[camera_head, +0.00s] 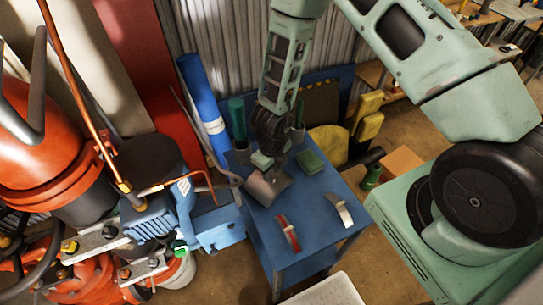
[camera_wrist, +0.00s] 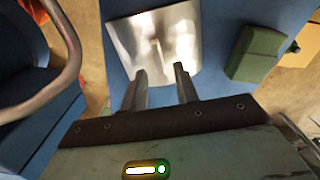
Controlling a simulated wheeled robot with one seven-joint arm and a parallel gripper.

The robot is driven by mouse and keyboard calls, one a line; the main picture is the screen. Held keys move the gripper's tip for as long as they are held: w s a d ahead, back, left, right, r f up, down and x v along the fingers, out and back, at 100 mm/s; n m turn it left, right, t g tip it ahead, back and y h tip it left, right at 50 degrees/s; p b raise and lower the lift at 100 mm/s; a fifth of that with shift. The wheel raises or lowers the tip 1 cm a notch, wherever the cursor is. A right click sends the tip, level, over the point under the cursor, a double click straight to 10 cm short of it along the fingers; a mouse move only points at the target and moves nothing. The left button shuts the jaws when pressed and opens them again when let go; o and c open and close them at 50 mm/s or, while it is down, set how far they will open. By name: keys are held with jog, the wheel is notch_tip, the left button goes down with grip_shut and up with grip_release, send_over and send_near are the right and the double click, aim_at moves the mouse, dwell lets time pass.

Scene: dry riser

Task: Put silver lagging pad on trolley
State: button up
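The silver lagging pad (camera_head: 268,187) is a shiny, roughly square sheet at the left part of the blue trolley top (camera_head: 318,200). In the wrist view the pad (camera_wrist: 185,40) fills the upper middle, with a small upright stub on its face. It appears to lie on the blue surface, though its underside is hidden. My gripper (camera_head: 262,160) is right above the pad's far edge. In the wrist view my gripper (camera_wrist: 161,70) has its two fingers apart, with the stub showing between and just beyond the tips. I see no finger touching it.
A green block (camera_head: 310,161) lies right of the pad. A red-and-silver piece (camera_head: 288,233) and a curved silver piece (camera_head: 339,210) lie nearer the front. Red and blue pump equipment (camera_head: 160,215) crowds the left. A blue roll (camera_head: 203,95) leans behind.

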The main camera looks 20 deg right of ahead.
notch_tip(320, 180, up, 10)
jog(key=p, duration=0.3)
jog(key=s+a+r+n+t+y, duration=0.1)
jog(key=s+a+r+n+y, duration=0.1)
jog(key=a+r+n, duration=0.55)
jog(key=s+a+r+n+y, duration=0.2)
jog(key=a+r+n, duration=0.3)
jog(key=r+n, duration=0.5)
jog(key=s+d+r+n+h, duration=0.1)
jog(key=s+d+r+n, duration=0.2)
jog(key=s+n, duration=0.4)
jog(key=s+d+r+n+g+h, duration=0.1)
jog(key=s+r+n, duration=0.4)
jog(key=n, duration=0.9)
jog(key=s+d+h, duration=0.1)
jog(key=s+d, duration=0.1)
jog(key=s, duration=0.1)
jog(key=shift+s+r+n, duration=0.15)
jog(key=shift+r+n, duration=0.05)
jog(key=shift+n, duration=0.15)
jog(key=shift+a, duration=0.1)
notch_tip(320, 180, down, 12)
jog(key=b, duration=1.2)
jog(key=shift+r, duration=0.2)
